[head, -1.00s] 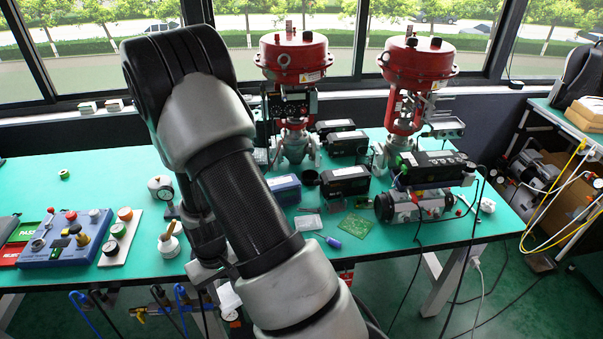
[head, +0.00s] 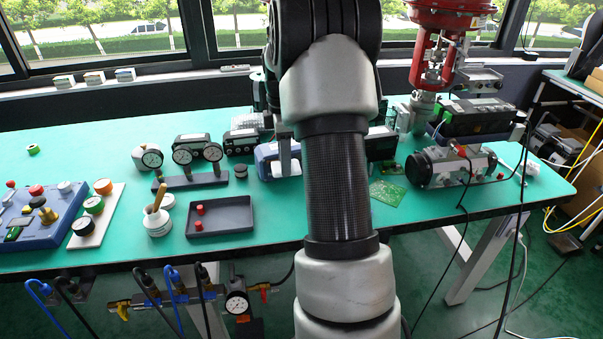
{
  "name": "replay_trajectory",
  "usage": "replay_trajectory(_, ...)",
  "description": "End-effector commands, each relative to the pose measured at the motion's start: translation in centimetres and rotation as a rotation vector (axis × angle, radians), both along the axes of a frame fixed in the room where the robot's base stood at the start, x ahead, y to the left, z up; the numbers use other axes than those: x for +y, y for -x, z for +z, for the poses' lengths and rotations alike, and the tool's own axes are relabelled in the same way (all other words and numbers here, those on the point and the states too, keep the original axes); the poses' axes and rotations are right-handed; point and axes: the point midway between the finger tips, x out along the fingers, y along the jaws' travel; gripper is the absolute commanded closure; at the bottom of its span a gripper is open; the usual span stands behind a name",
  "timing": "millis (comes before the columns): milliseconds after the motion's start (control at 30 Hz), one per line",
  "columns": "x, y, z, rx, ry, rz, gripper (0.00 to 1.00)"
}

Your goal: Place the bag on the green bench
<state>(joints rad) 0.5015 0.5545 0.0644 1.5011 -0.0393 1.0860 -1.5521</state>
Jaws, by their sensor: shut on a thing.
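My forearm covers most of my gripper. A part of the gripper (head: 284,148) shows just left of the forearm, over the back-middle of the green bench (head: 330,228). It is shut, and a small pale piece (head: 283,168) at its tips seems to be the bag. Most of the bag is hidden or too small to make out. I cannot tell whether it touches the bench or the blue device behind it.
A dark tray (head: 222,222), a gauge stand (head: 190,182) and a white pot (head: 158,222) stand left of my arm. A circuit board (head: 387,190) and an actuator (head: 450,166) lie to the right. Bare green surface shows at the back left.

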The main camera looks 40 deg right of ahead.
Motion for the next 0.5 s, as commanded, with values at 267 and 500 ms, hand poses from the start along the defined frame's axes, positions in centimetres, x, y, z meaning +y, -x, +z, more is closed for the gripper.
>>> replay_trajectory(267,0.1,0.0,-4.2,0.003,-0.001,-0.001,0.89)
replay_trajectory(500,0.1,0.1,-7.9,0.004,-0.002,-0.002,0.89)
